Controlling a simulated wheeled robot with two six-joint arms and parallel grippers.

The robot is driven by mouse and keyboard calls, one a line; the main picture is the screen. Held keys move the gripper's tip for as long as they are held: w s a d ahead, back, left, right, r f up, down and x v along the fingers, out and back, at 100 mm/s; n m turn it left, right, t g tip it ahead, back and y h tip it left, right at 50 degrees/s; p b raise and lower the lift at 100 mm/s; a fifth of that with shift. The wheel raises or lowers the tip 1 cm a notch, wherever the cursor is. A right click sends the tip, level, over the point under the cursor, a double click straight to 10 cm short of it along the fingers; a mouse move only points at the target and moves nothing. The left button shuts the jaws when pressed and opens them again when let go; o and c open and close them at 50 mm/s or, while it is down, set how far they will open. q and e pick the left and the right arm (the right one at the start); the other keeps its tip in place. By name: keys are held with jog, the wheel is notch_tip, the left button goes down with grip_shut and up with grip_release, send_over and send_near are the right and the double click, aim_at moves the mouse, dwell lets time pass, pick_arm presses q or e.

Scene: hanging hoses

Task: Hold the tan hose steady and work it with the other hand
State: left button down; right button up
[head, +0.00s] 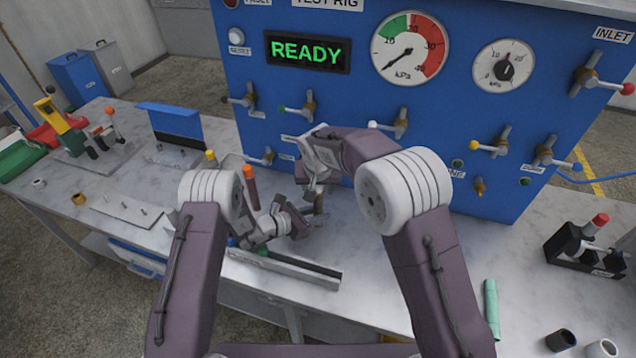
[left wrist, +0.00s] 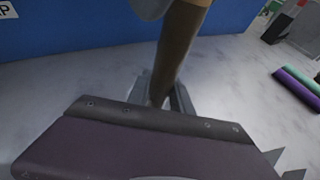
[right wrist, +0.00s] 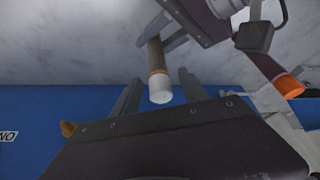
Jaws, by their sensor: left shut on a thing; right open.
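The tan hose (head: 319,204) shows as a short piece between my two grippers, in front of the blue test rig. My left gripper (head: 303,222) is shut on it; in the left wrist view the tan hose (left wrist: 180,50) runs up from between the left fingers (left wrist: 160,97). In the right wrist view the tan hose (right wrist: 156,55) ends in a white tip (right wrist: 160,90). My right gripper (head: 318,186) is open above the left one. Its fingers (right wrist: 158,88) stand on either side of the white tip, with gaps visible. The hose's other end is hidden.
The blue test rig (head: 350,105) with valves and gauges stands close behind. An orange-topped post (head: 250,186) is left of the grippers. A grey rail (head: 285,272) lies in front. A green tube (head: 491,308) and a black holder (head: 585,250) are at the right.

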grip_shut()
grip_release()
jog(key=v, duration=1.2)
